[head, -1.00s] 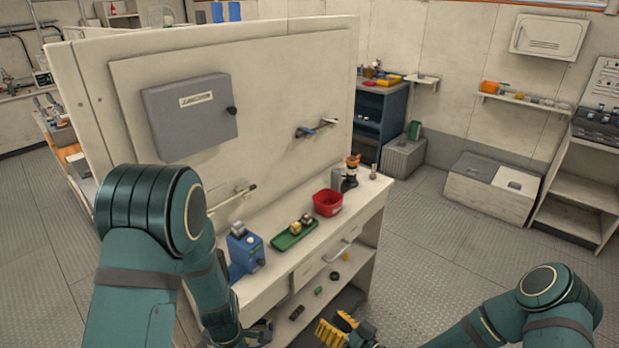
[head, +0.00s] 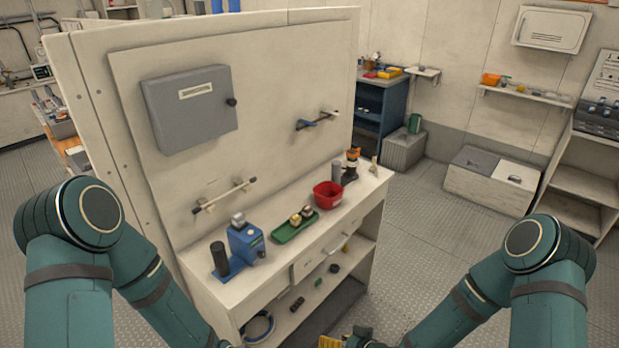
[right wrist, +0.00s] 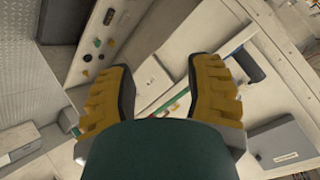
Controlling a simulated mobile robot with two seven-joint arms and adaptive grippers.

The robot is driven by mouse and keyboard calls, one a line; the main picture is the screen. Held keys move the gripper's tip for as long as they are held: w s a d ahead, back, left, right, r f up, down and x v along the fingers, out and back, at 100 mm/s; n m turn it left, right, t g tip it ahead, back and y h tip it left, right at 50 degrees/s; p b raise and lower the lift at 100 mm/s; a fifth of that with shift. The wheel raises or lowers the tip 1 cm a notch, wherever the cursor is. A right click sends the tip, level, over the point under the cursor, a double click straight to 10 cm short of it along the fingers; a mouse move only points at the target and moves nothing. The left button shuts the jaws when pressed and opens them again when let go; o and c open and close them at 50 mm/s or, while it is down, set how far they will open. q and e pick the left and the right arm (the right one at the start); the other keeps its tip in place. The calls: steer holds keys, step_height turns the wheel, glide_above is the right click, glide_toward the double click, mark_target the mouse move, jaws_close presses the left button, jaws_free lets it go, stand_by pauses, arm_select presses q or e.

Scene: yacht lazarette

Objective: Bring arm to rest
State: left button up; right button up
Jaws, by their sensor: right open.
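My right gripper (right wrist: 158,92) is open and empty in the right wrist view, its two yellow ridged fingers well apart. In the head view only a bit of the right gripper (head: 345,342) shows at the bottom edge, in front of the bench. My left arm (head: 150,280) comes in from the left and runs down past the bench's near end. Its gripper is out of the picture.
A white bench (head: 225,290) holds a blue device (head: 246,243), a green tray (head: 290,231) and a red bin (head: 327,196). Small parts lie on its lower shelf. A grey cabinet (head: 190,107) hangs on the panel behind. Open floor (head: 425,225) lies to the right.

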steer(key=s+d+f+m+g+h, duration=0.1)
steer(key=s+d+m+g+h, duration=0.3)
steer(key=s, duration=0.5)
steer(key=shift+n+g, duration=0.4)
steer(key=shift+g, duration=0.2)
steer(key=f+b, duration=0.6)
steer(key=shift+s+a, duration=0.15)
steer(key=shift+s, duration=0.2)
